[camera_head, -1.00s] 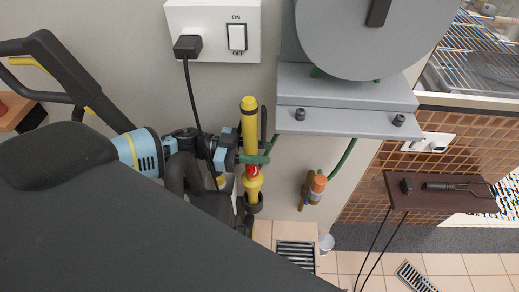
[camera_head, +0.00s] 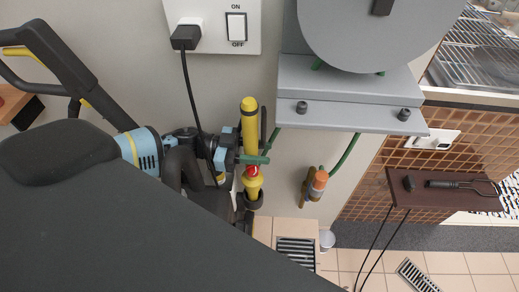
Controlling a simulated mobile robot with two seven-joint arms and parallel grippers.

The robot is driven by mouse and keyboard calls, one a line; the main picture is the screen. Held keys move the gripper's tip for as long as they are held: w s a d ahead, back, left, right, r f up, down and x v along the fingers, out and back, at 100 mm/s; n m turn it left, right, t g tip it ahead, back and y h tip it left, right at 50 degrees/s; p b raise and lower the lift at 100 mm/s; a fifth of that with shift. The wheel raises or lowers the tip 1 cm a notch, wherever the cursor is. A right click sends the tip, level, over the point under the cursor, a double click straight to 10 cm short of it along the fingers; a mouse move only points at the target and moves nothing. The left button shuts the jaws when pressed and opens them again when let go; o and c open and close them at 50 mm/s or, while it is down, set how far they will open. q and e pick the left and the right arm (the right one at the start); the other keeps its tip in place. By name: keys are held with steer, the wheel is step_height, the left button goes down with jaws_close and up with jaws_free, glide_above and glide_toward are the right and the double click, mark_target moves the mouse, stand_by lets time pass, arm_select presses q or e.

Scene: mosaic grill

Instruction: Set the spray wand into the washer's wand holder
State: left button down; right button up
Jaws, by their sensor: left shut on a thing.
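The spray wand (camera_head: 249,125) appears to be the yellow tube with a black band that stands near upright at centre left. My left gripper (camera_head: 230,152), dark with blue parts, is shut on it from the left. Below the grip are a red piece (camera_head: 253,171) and a yellow flared piece (camera_head: 253,186). A dark cup-like part (camera_head: 252,201) lies below them; I cannot tell whether it is the wand holder. The washer's black and yellow handle (camera_head: 62,62) shows at upper left. My dark arm hides much of the lower left. My right gripper is not in view.
A green hose (camera_head: 342,156) hangs from the grey reel bracket (camera_head: 350,112) and reaches an orange tap (camera_head: 317,184). A black plug and cord (camera_head: 186,75) hang beside my gripper. A brown shelf (camera_head: 440,192) holds a grill tool. Floor drains lie below.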

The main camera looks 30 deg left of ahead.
mark_target(249, 108)
arm_select(q)
steer(key=shift+d+f+b, duration=0.1)
steer(key=shift+f+b, duration=0.55)
steer(key=shift+f, duration=0.55)
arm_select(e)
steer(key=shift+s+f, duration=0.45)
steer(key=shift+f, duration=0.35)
arm_select(q)
steer(key=c, duration=1.1)
jaws_free()
steer(key=shift+o, duration=0.9)
steer(key=shift+s+f, duration=0.1)
step_height(249, 108, up, 14)
steer(key=p, duration=0.6)
steer(key=shift+f, duration=0.15)
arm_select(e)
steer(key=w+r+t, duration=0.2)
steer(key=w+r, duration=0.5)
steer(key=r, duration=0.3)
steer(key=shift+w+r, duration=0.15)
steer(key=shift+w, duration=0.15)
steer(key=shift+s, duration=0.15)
